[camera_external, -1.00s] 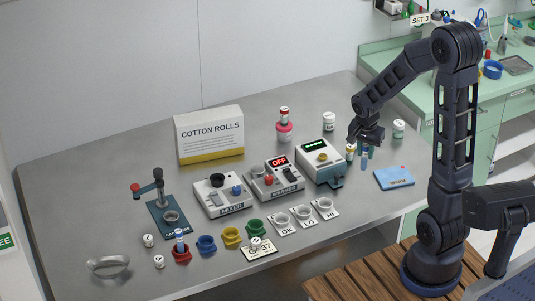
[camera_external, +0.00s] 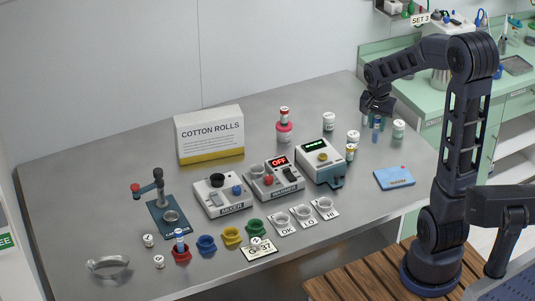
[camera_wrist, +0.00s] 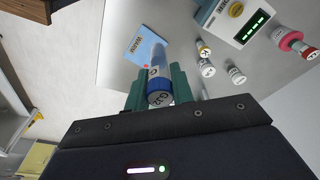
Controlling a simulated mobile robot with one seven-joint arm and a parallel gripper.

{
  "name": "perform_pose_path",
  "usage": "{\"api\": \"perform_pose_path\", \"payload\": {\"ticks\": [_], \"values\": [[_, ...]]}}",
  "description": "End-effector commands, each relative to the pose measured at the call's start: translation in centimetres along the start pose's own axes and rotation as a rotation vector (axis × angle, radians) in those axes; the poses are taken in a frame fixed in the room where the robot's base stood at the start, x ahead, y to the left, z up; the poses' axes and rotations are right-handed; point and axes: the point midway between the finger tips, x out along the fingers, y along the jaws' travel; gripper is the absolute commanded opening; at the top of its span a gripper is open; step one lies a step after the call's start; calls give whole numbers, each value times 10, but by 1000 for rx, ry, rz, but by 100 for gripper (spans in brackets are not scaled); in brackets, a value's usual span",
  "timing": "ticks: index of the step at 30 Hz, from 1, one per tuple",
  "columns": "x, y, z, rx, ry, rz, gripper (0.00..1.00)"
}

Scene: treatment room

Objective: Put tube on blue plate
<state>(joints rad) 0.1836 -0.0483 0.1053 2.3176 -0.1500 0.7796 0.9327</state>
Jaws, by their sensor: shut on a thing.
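My gripper (camera_external: 376,120) is shut on a tube with a blue cap. In the wrist view the tube (camera_wrist: 158,66) sits between my green fingers, its labelled blue cap nearest the camera. In the external view the tube (camera_external: 376,129) hangs below my gripper, above the right back part of the table; its lower end is too small to make out well. The blue plate (camera_external: 394,178) lies flat near the table's right front edge, with small dark print and a red spot. It also shows in the wrist view (camera_wrist: 136,42), partly behind the tube, and carries no tube.
White-capped jars (camera_external: 398,129) and (camera_external: 329,121) stand near my gripper. A white jar (camera_external: 353,138) and a yellow-banded vial (camera_external: 350,153) stand beside the white device (camera_external: 320,160) with a green display. The table around the blue plate is clear.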

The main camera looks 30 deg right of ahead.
Motion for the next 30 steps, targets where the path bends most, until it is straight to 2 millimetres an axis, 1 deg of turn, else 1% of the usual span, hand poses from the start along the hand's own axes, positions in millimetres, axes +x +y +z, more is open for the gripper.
{"api": "perform_pose_path", "payload": {"ticks": [1, 3, 18, 24, 30], "values": [[1, 4, -7, -1, -1, 0, 2], [1, 8, -16, -11, -1, -2, 2], [4, 45, -72, -83, 0, -15, 2], [5, 58, -88, -108, 1, -20, 2], [6, 64, -96, -120, 1, -22, 2]]}}
